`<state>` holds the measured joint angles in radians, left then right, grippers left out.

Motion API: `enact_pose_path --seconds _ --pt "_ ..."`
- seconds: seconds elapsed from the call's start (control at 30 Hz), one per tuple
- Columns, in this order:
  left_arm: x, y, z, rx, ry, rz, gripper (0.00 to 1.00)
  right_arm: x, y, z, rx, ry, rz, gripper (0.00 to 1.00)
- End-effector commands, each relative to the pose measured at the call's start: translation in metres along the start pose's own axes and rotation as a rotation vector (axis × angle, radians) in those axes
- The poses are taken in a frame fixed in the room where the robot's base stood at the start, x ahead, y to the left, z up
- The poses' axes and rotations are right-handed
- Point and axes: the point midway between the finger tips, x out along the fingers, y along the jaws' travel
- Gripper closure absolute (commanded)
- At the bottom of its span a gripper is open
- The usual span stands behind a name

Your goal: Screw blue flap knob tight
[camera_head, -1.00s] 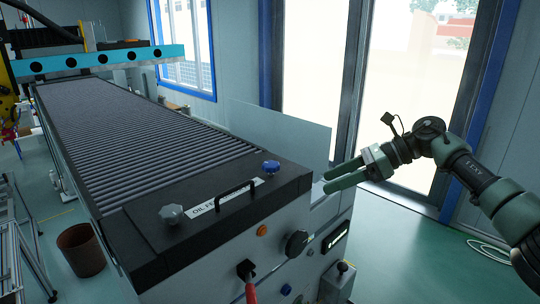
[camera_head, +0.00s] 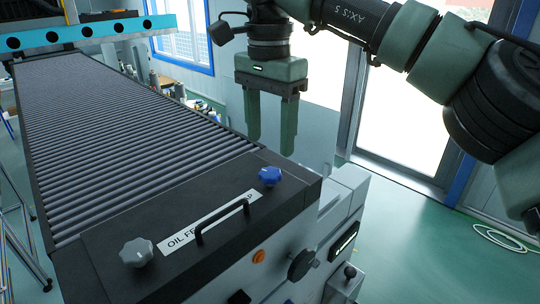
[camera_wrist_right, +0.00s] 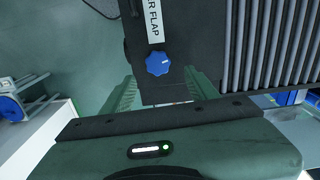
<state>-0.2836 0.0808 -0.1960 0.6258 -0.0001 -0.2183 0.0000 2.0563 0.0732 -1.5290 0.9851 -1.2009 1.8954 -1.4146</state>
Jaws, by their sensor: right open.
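The blue flap knob (camera_head: 270,176) sits on the black top panel at the far right corner of the flap (camera_head: 175,220). The flap bears an "OIL FE..." label and a black handle (camera_head: 224,218). My right gripper (camera_head: 271,150) points down above and just behind the blue knob, its two green fingers apart and empty. In the right wrist view the blue knob (camera_wrist_right: 158,63) lies between the finger lines, below the fingertips, with a small white mark on it. A grey knob (camera_head: 136,252) sits at the flap's near left. My left gripper is not in view.
A roller conveyor (camera_head: 120,130) runs back from the flap. The front face holds an orange button (camera_head: 259,256) and a black rotary knob (camera_head: 301,264). A clear upright panel stands behind the gripper. Open green floor lies to the right.

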Motion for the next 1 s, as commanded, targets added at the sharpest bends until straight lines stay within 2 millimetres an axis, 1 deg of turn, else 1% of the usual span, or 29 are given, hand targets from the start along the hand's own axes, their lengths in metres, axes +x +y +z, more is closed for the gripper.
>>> enact_pose_path --seconds 0.03,0.1,0.2,0.27,0.37,0.47,0.6,0.67,0.73,0.77,0.8,0.87,0.9,0.93,0.97,1.0 --pt "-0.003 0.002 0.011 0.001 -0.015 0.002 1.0 0.008 0.001 -0.001 0.0 -0.002 0.002 0.41" --pt "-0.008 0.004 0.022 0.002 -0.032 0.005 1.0 0.019 0.001 -0.001 0.0 -0.004 0.002 0.41" --pt "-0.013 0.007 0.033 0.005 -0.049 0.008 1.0 0.035 0.001 0.0 0.001 -0.006 0.001 0.41" --pt "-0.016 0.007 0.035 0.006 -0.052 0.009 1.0 0.043 0.001 0.0 0.002 -0.006 0.0 0.41" --pt "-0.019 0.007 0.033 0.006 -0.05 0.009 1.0 0.054 0.0 0.0 0.003 -0.006 -0.001 0.41" --pt "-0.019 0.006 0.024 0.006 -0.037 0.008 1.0 0.061 0.0 0.0 0.003 -0.006 -0.001 0.41" --pt "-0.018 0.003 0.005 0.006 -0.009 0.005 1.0 0.064 0.0 0.0 0.004 -0.006 -0.004 0.41" --pt "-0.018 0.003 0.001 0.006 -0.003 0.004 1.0 0.064 0.0 0.0 0.004 -0.006 -0.004 0.41" --pt "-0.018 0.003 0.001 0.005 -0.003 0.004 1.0 0.064 0.0 0.0 0.004 -0.006 -0.003 0.41" --pt "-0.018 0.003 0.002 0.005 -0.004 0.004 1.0 0.064 0.0 0.0 0.004 -0.006 -0.003 0.47" --pt "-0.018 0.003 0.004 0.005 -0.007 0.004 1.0 0.064 0.0 0.0 0.004 -0.006 -0.003 0.58" --pt "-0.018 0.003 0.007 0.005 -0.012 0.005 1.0 0.064 0.0 0.0 0.004 -0.006 -0.003 0.74" --pt "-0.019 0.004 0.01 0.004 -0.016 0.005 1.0 0.064 0.0 0.0 0.004 -0.006 -0.003 0.86" --pt "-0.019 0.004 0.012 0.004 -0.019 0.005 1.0 0.064 0.0 0.0 0.004 -0.006 -0.003 0.94" --pt "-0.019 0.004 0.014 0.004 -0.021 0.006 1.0 0.064 0.0 0.0 0.004 -0.006 -0.003 1.0" --pt "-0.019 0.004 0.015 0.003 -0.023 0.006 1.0 0.064 0.0 0.0 0.004 -0.007 -0.003 1.0"
